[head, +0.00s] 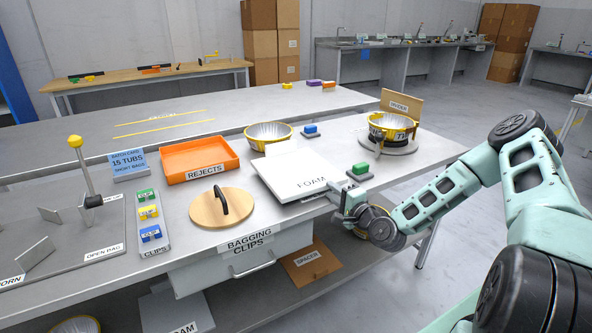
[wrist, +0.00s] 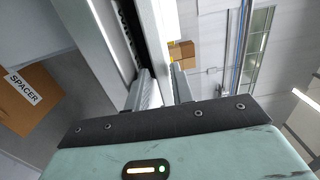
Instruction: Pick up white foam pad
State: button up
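The white foam pad (head: 290,176), a flat square slab marked FOAM, is at the table's front edge, right of the round wooden lid. My gripper (head: 347,199) is at the pad's right front corner. In the wrist view, a pale edge that looks like the pad's (wrist: 152,35) runs down between the two ridged fingers (wrist: 166,90). The fingers are close together and look shut on that edge. The contact is partly hidden, and I cannot tell whether the pad is clear of what lies under it.
A green block (head: 360,169) on a grey base is just right of the pad. Behind are a yellow-rimmed bowl (head: 268,134) and an orange rejects tray (head: 199,160). The wooden lid (head: 214,209) is left. A brown spacer board (head: 311,262) lies below the tabletop.

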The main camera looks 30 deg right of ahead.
aim_at(327, 188)
jog(key=w, duration=0.4)
jog(key=shift+w+a+r, duration=0.1)
jog(key=shift+w+a, duration=0.05)
jog(key=shift+a, duration=0.15)
grip_shut()
